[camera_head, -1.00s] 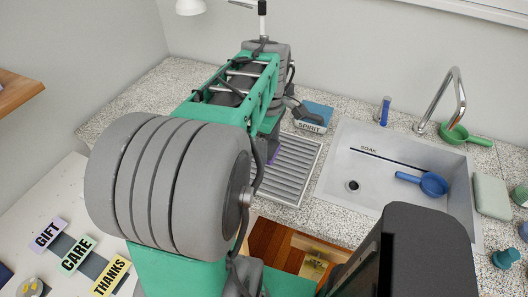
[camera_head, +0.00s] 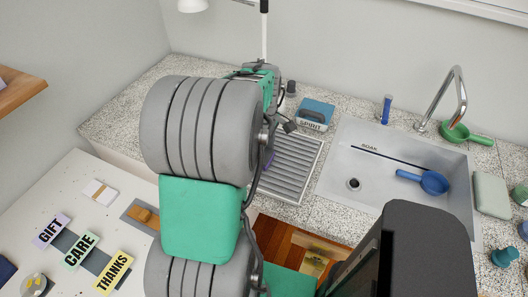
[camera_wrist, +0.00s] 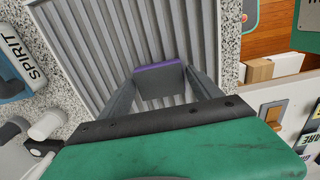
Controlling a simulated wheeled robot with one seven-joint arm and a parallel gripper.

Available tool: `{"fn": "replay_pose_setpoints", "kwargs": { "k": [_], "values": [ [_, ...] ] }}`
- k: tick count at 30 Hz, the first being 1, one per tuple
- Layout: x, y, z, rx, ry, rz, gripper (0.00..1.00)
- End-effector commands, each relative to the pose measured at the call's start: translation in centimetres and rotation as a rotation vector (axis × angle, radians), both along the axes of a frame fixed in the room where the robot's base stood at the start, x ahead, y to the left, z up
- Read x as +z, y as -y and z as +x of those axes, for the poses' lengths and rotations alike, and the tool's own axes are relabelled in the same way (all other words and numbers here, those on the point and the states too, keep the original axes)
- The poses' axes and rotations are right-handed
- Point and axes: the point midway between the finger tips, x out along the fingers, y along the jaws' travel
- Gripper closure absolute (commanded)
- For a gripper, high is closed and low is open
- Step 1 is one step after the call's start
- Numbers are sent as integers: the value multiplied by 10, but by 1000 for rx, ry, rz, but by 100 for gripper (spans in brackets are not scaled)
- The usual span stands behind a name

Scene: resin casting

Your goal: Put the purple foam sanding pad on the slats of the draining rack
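The purple foam sanding pad (camera_wrist: 160,75) sits between my gripper's fingertips (camera_wrist: 162,80) in the wrist view, with a purple edge and a grey face. Both fingers appear to touch its sides, so my gripper looks shut on it. The pad is over the grey slats of the draining rack (camera_wrist: 88,45). I cannot tell whether it touches them. In the head view the draining rack (camera_head: 297,168) lies left of the sink. My arm hides its left part, my gripper and most of the pad; only a sliver of purple shows beside the arm.
A blue SPIRIT container (camera_head: 315,114) stands behind the rack. The sink (camera_head: 350,205) to the right holds a blue scoop (camera_head: 432,182). Speckled counter at back left is clear.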

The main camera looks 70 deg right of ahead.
Motion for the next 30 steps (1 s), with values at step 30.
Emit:
{"fn": "replay_pose_setpoints", "kwargs": {
  "k": [30],
  "values": [
    [119,0,0,0,0,-2,14]
  ]
}}
